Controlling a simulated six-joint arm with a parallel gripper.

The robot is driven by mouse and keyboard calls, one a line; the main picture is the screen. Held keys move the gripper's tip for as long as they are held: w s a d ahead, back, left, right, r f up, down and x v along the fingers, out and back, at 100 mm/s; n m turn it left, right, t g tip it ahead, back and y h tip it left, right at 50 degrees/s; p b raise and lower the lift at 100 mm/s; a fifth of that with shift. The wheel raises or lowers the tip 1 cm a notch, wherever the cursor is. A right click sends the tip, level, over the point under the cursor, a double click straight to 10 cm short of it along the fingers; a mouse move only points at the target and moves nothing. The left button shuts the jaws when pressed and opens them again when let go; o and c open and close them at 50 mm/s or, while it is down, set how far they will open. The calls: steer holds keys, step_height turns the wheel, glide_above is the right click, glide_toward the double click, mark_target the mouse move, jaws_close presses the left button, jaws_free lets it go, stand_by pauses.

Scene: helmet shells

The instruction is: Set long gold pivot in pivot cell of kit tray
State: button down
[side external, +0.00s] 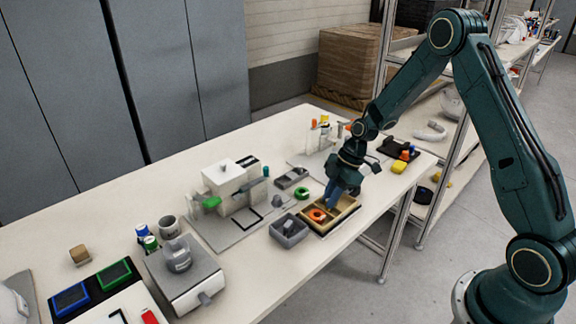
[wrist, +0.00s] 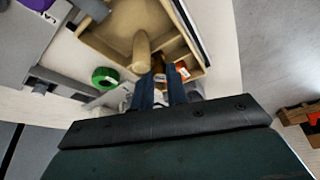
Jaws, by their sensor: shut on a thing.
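The tan kit tray (side external: 349,216) sits near the table's front edge with an orange ring (side external: 317,215) in its left part. The tray fills the top of the wrist view (wrist: 97,37). My gripper (side external: 333,196) points down over the tray, and its two blue fingers show in the wrist view (wrist: 159,80). A tan-gold rod, apparently the long gold pivot (wrist: 141,52), shows at the fingertips against the tray. My gripper is shut on it. The grip itself and the pivot's lower end are not clear. In the side view the fingers hide the pivot.
A grey bin (side external: 289,231) stands directly left of the tray. A green ring (side external: 302,193) and a small grey tray (side external: 291,178) lie behind it. A white fixture (side external: 231,183) stands further left. Yellow and red-orange parts lie to the right. The front table edge is close.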

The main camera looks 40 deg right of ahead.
steer(key=shift+f, duration=0.1)
steer(key=c, duration=1.4)
jaws_free()
steer(key=shift+v, duration=6.15)
